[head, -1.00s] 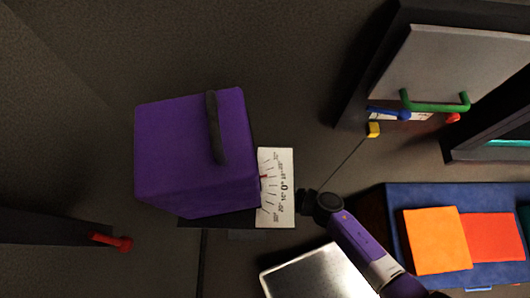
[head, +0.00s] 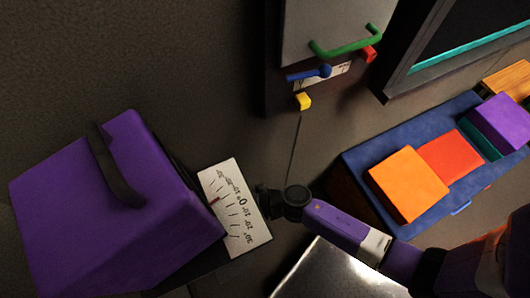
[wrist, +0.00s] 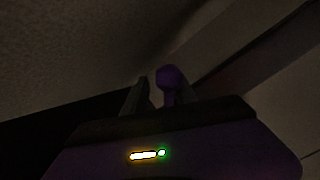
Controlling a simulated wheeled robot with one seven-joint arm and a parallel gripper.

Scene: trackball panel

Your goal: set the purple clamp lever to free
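A purple ball-ended lever (wrist: 168,78) shows in the wrist view, between or just beyond the two dark fingers of my gripper (wrist: 162,98). It is too dark there to tell whether the fingers touch it or stand apart around it. In the head view my gripper (head: 264,201) is beside the right edge of the white scale plate (head: 243,222), at the right side of the purple box (head: 95,210). The lever cannot be made out in the head view. A small red pointer mark lies on the scale near its left edge.
A black handle (head: 112,165) stands on the purple box. Behind are a grey panel with a green handle (head: 345,45), a blue lever (head: 308,73) and a yellow knob (head: 303,101). A blue case (head: 365,155) with coloured blocks stands right. A shiny metal plate (head: 335,275) lies in front.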

